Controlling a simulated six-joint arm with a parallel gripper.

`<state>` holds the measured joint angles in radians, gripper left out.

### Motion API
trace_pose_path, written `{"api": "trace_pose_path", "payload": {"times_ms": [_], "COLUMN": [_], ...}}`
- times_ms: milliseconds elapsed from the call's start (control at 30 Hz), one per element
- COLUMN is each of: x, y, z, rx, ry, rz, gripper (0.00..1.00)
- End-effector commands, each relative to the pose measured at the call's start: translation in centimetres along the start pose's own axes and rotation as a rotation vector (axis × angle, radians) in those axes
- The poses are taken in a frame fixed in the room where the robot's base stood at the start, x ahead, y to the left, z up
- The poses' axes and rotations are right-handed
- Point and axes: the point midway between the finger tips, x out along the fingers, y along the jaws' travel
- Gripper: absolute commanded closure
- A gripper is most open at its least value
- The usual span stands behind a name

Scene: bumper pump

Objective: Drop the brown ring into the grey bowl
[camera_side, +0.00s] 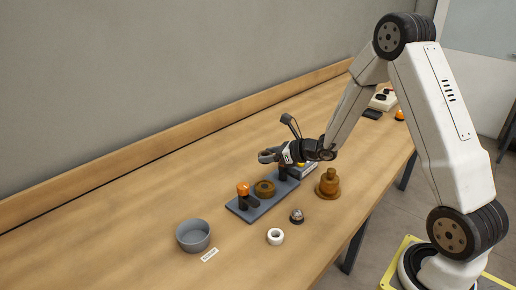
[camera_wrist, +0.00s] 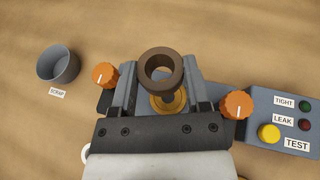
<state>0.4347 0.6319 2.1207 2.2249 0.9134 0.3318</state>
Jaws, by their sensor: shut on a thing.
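The brown ring (camera_wrist: 161,70) sits between the fingers of my gripper (camera_wrist: 160,78) in the wrist view, and the gripper is shut on it. In the side view my gripper (camera_side: 270,156) is above the test fixture, and I cannot make out the ring clearly there. Below the ring, a brass-coloured round part (camera_wrist: 168,104) shows on the fixture, partly hidden by the ring; it also shows in the side view (camera_side: 264,188). The grey bowl (camera_side: 193,246) stands at the front left of the fixture, apart from my gripper; it looks empty in the wrist view (camera_wrist: 58,68).
The fixture (camera_side: 244,211) has orange knobs (camera_wrist: 104,74) (camera_wrist: 237,105) and a panel with a yellow TEST button (camera_wrist: 268,133). A SCRAP label (camera_wrist: 57,93) lies by the bowl. A white ring (camera_side: 275,236), a small dome (camera_side: 296,216) and a stepped brass part (camera_side: 328,185) stand nearby.

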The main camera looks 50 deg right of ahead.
Motion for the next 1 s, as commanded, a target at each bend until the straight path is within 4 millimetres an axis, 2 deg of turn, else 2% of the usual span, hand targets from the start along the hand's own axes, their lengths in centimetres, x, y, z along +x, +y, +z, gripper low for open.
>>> {"api": "trace_pose_path", "payload": {"times_ms": [400, 567, 767, 867, 1000], "x": [0.0, 0.5, 2.5, 4.0, 6.1], "y": [0.0, 0.6, 3.3, 5.5, 9.5], "z": [0.0, 0.2, 0.5, 0.8, 1.0], "rx": [-0.001, -0.01, -0.049, -0.082, -0.134], "ry": [0.0, -0.002, -0.006, -0.009, -0.012], "rz": [0.001, 0.023, 0.117, 0.193, 0.323], "gripper": [0.96, 0.96, 0.96, 0.96, 0.96]}}
